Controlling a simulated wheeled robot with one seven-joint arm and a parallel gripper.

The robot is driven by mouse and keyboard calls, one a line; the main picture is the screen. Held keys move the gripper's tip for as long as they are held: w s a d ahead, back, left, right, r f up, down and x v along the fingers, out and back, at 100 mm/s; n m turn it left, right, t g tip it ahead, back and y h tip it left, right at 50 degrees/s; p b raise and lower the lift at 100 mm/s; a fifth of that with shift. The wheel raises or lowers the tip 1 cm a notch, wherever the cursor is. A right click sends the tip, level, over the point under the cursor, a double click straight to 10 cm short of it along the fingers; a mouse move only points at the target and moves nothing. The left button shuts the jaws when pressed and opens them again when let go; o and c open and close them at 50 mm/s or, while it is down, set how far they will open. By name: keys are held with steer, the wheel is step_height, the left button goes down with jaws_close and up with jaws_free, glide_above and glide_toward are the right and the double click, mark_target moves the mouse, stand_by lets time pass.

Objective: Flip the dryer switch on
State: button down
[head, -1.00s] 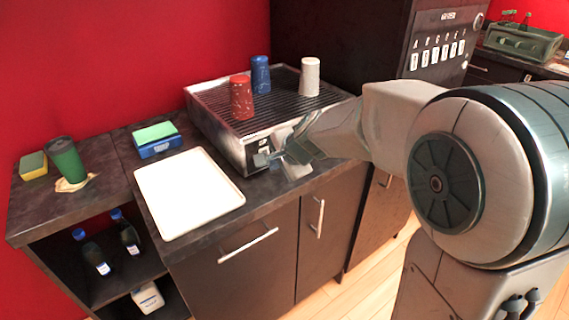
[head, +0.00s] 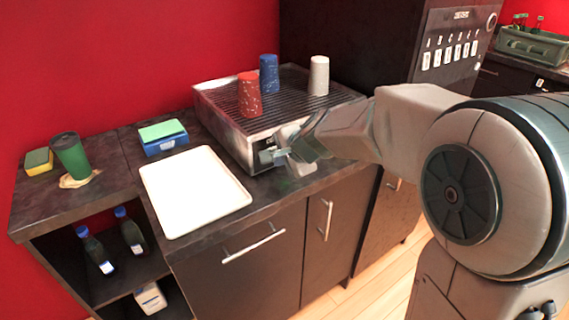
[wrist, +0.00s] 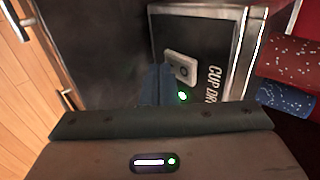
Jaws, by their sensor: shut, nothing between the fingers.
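The cup dryer (head: 220,128) is a steel box with a ribbed top on the counter. Its dark front panel, marked "CUP DR", shows in the wrist view with a pale plate bearing the small switch (wrist: 182,67). A green light (wrist: 182,96) glows beside the fingers, below the switch in the picture. My gripper (head: 268,157) is at the dryer's front, fingers shut and empty. In the wrist view the dark fingertips (wrist: 157,84) are close beside the switch plate; I cannot tell whether they touch it. The switch's exact position is unclear.
A red cup (head: 249,94), a blue cup (head: 269,73) and a white cup (head: 319,76) stand upside down on the dryer. A white tray (head: 194,190) lies left of my gripper. A tall dark machine (head: 400,50) stands behind. Cabinet handles protrude below the counter.

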steer(key=shift+s+a+r, duration=0.1)
steer(key=shift+a+r, duration=0.05)
steer(key=shift+a, duration=0.05)
steer(key=shift+r+p, duration=0.75)
steer(key=shift+r, duration=0.05)
steer(key=shift+d, duration=0.1)
steer(key=shift+s+d, duration=0.1)
steer(key=shift+s, duration=0.1)
steer(key=shift+s+d+r+b, duration=0.15)
steer(key=shift+s+d+b, duration=0.35)
steer(key=shift+s+d, duration=0.4)
steer(key=p+v, duration=0.1)
steer(key=v, duration=1)
steer(key=shift+p, duration=0.3)
steer(key=shift+a, duration=0.15)
